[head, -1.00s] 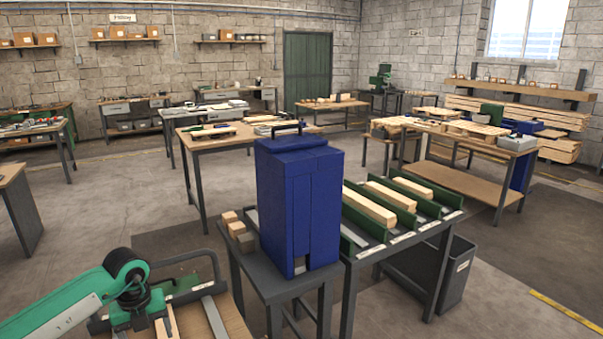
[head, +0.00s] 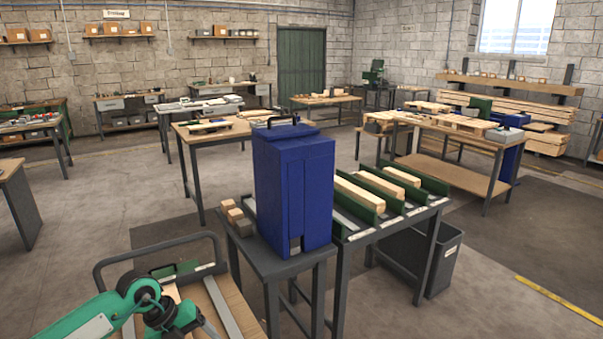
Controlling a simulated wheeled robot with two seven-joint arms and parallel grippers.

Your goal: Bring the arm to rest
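My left arm comes in from the bottom left corner, green with dark joints. Its wrist and gripper end (head: 172,318) is over the near cart (head: 237,308) at the bottom edge. The fingers are hidden or cut off, so I cannot tell whether they are open or hold anything. My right arm and gripper are not in view.
A tall blue machine (head: 294,190) stands on a dark stand right of the cart, with small wood blocks (head: 236,217) beside it. Behind it, a green-railed rack (head: 390,229) holds long timbers. A grey bin (head: 441,262) stands below. Floor at right is clear.

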